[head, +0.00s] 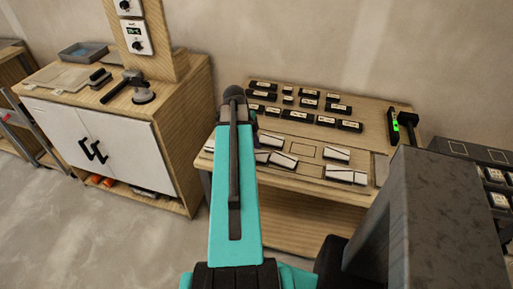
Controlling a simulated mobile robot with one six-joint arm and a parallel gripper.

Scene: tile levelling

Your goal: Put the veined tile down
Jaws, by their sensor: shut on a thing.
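Several pale tiles with dark edges lie along the front of the wooden table, among them a tile with a thin dark line across it (284,160), a tile at the right (337,155) and a tile near the front edge (340,174). I cannot tell which one, if any, is the veined tile. A bare outlined square (305,152) shows between the tiles. My teal arm reaches over the table's left part and covers some of it. My gripper does not show, and neither does anything it may hold.
Black labelled blocks (325,120) stand in rows at the back of the table (375,115). A black device with a green light (394,125) lies at its right. A cabinet (165,150) with a suction-cup-like tool (143,92) and a blue-grey tray (84,53) stands left.

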